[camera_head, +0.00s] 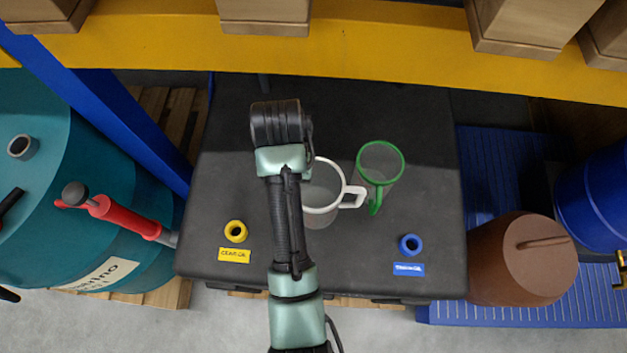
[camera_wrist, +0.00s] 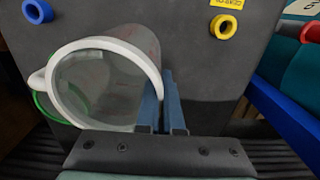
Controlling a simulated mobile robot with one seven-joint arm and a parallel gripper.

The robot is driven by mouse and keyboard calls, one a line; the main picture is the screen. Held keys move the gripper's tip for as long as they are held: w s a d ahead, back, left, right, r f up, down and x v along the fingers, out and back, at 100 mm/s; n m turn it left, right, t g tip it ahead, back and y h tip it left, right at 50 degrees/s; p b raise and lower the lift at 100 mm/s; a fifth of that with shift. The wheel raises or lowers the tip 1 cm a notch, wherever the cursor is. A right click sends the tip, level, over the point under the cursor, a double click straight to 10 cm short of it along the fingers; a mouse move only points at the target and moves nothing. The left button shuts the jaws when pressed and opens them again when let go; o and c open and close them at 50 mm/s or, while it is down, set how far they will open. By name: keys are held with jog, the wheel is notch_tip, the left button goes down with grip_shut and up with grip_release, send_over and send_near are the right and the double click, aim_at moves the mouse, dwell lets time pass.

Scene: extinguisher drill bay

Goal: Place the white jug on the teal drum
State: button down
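The white jug (camera_head: 322,208) has a clear body, a white rim and a white handle on its right. In the head view it is over the black case, partly hidden by my arm. I cannot tell whether its base touches the lid. It fills the left half of the wrist view (camera_wrist: 98,42). My gripper (camera_wrist: 164,98) has its blue fingers close together, one on each side of the jug's wall at the rim. The teal drum (camera_head: 105,160) stands at the left of the head view, and part shows at right in the wrist view (camera_wrist: 290,68).
A green-rimmed jug (camera_head: 400,155) stands right beside the white one on the black case (camera_head: 420,250). Yellow (camera_head: 235,231) and blue (camera_head: 410,244) rings sit near its front. A blue post (camera_head: 120,120) stands between drum and case.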

jog(key=f, duration=0.4)
jog(key=shift+s, duration=0.35)
jog(key=shift+f+p, duration=0.4)
jog(key=shift+f, duration=1.9)
jog(key=shift+f, duration=0.15)
jog(key=c, duration=1.1)
grip_release()
